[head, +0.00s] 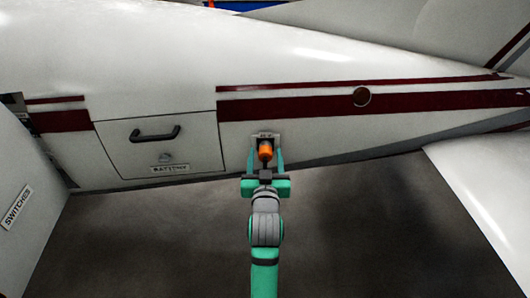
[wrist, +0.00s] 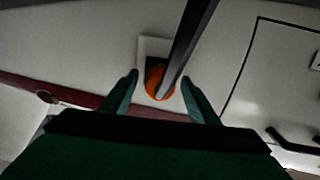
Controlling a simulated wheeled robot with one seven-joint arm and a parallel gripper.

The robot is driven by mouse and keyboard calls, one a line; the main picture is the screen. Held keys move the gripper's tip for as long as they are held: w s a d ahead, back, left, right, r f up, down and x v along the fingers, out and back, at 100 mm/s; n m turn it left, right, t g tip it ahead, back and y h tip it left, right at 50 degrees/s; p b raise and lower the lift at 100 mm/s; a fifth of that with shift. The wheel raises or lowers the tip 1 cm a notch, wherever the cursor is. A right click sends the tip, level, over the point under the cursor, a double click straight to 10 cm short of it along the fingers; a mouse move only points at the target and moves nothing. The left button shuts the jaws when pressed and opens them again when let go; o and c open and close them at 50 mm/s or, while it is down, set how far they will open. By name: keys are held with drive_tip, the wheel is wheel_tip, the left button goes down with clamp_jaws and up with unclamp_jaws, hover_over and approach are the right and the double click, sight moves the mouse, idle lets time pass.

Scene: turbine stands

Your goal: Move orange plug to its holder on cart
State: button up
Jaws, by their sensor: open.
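The orange plug (head: 265,150) sits at a small socket plate (head: 265,136) on the white fuselage side. It also shows in the wrist view (wrist: 158,84), with a dark bar running up and away from it and covering part of it. My gripper (head: 265,157) is open, with its green fingers on either side of the plug. In the wrist view the fingertips (wrist: 158,76) stand left and right of the plug, with gaps visible beside it. The cart and the plug's holder are not in view.
A battery panel (head: 165,147) with a dark handle (head: 155,134) is left of the socket. A white door marked SWITCHES (head: 25,200) stands at the far left. A white wing-like surface (head: 485,185) juts out at right. The grey floor below looks clear.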

sight(265, 158)
drive_tip(key=shift+c, duration=0.6)
clamp_jaws()
drive_tip(key=shift+s, duration=0.65)
drive_tip(key=shift+s, duration=1.45)
